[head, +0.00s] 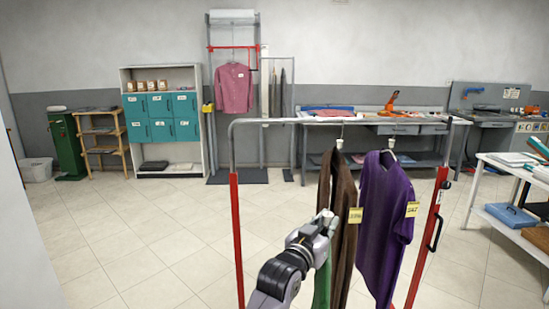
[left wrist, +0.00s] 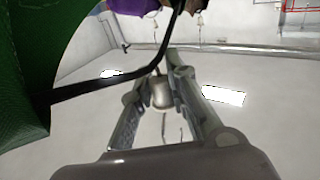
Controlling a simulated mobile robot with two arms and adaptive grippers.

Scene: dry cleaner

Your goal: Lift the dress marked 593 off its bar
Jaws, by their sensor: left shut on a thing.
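My left gripper (head: 325,218) is in front of the rack, well below its top bar (head: 290,121). It is shut on the pale neck block (left wrist: 161,92) of a black hanger (left wrist: 100,88). A green garment (head: 322,284) hangs from this hanger, mostly hidden behind my arm in the head view; its green cloth (left wrist: 22,70) fills the left of the left wrist view. The hanger's hook (left wrist: 181,130) shows free of any bar. No tag shows on the green garment, so I cannot read 593. My right gripper is out of view.
A brown garment (head: 343,190) and a purple garment (head: 383,220), both with yellow tags, hang from the rack's bar close by. The rack has red uprights (head: 237,240). A white table (head: 500,168) stands at right. The tiled floor (head: 130,240) at left is clear.

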